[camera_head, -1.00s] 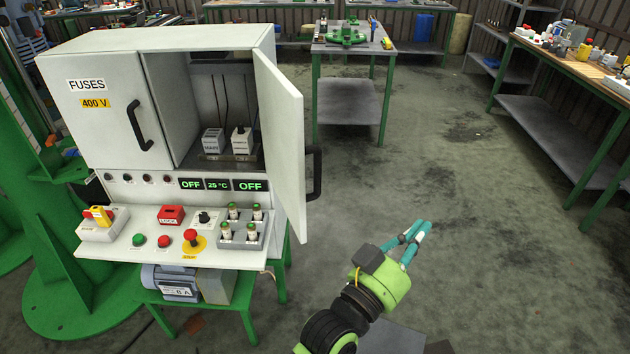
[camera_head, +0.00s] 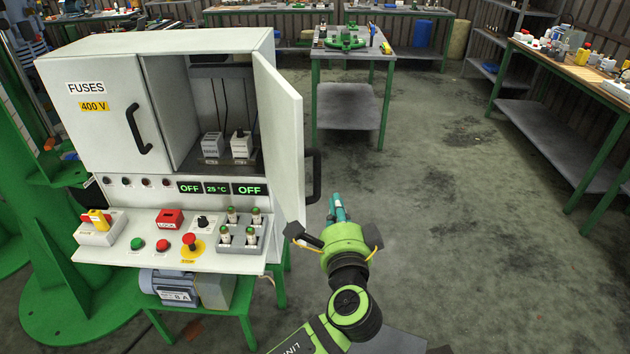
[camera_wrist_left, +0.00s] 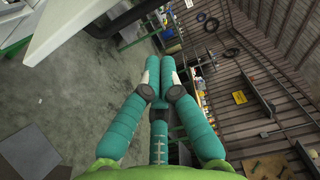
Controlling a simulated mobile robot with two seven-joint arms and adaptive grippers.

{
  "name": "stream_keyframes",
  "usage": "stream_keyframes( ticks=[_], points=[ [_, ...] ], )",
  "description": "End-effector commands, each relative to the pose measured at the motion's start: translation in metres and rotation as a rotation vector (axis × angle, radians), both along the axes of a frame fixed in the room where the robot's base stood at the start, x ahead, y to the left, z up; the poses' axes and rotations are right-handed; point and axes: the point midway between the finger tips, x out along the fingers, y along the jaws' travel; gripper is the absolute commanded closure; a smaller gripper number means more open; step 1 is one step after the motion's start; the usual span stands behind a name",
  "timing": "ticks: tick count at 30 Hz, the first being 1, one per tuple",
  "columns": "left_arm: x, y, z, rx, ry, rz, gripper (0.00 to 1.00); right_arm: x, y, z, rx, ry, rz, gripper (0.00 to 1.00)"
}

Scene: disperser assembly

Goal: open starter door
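The white right-hand cabinet door (camera_head: 279,135) stands swung outward at a steep angle, showing the compartment inside. Its black handle (camera_head: 315,176) is on the door's outer side, facing right. My left gripper (camera_head: 337,205) is just below and right of this handle, with a visible gap to it. In the left wrist view, its teal fingers (camera_wrist_left: 161,70) converge at the tips with nothing between them. A pale panel edge and a dark bar show at that view's upper left. My right gripper is in neither view.
The closed fuse door (camera_head: 100,120) is on the cabinet's left. Below is the control panel (camera_head: 120,248) with buttons and switches. A green table (camera_head: 345,90) stands behind, and a workbench (camera_head: 570,65) is at the right. The floor between is clear.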

Motion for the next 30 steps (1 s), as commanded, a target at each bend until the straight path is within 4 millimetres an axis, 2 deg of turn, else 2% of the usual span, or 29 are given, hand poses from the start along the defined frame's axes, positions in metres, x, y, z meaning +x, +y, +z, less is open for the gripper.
stream_keyframes(
  ticks=[12,18,24,30],
  points=[
    [0.071,-0.002,0.004,0.0,0.001,0.0,1.0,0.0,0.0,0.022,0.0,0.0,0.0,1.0],
    [0.094,-0.001,0.004,0.0,0.002,-0.001,1.0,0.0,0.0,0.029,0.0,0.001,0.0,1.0],
    [0.084,0.024,0.005,-0.001,0.003,-0.002,1.0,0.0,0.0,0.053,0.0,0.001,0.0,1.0],
    [0.08,0.034,0.002,-0.003,0.002,-0.004,1.0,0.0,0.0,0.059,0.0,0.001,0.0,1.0]
  ],
)
